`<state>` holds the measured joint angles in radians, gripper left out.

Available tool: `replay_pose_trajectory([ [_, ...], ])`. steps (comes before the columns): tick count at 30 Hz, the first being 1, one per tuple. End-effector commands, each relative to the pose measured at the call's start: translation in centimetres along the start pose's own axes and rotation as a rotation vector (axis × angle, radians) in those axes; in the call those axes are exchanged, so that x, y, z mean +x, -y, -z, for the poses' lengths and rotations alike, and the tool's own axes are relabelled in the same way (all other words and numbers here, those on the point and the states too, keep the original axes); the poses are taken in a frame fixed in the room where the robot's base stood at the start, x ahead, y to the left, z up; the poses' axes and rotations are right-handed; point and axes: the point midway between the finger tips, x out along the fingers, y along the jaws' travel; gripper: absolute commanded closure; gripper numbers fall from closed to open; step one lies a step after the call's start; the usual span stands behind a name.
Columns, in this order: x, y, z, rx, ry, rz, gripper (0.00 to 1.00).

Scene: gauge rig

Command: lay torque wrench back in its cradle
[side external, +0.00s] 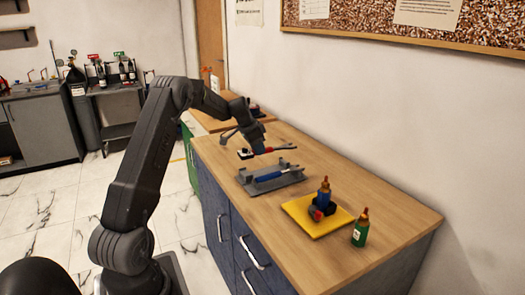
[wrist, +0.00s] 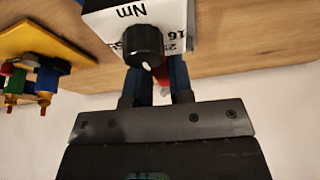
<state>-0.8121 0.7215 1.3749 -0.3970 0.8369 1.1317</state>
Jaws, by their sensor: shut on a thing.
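My gripper (side external: 258,149) is shut on a red-handled tool (side external: 276,149), apparently the torque wrench, held above the bench. A sliver of red shows between my fingers in the wrist view (wrist: 161,82). A white block marked "Nm" (wrist: 110,22) with a black knob (wrist: 142,45) fills the space by my fingertips; a small black-and-white piece (side external: 245,153) shows left of my gripper in the side view. I cannot tell how it joins the tool. The grey cradle (side external: 288,181) lies on the bench below my gripper, with a blue bar-like piece (side external: 271,176) along it.
A yellow mat (side external: 330,222) holds a blue bottle (side external: 323,197) and dark and red items. A green bottle (side external: 360,232) stands beside it, near the front right. The mat also shows in the wrist view (wrist: 35,38). The wall borders the bench's far side.

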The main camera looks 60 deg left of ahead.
Motion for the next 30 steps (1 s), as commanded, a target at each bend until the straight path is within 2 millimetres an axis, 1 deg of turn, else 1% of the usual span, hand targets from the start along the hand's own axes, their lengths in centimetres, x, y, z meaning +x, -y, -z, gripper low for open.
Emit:
replay_pose_trajectory([
  [1,0.2,0.7,0.0,-0.036,-0.005,0.014,1.0],
  [4,0.4,1.4,0.0,-0.08,-0.012,0.032,1.0],
  [14,0.4,1.4,-0.1,-0.089,-0.014,0.034,1.0],
  [17,0.6,1.4,-0.1,-0.089,-0.014,0.033,1.0],
  [20,1.2,1.4,-0.4,-0.089,-0.013,0.031,1.0],
  [30,3.9,1.3,-1.4,-0.087,-0.013,0.031,1.0],
])
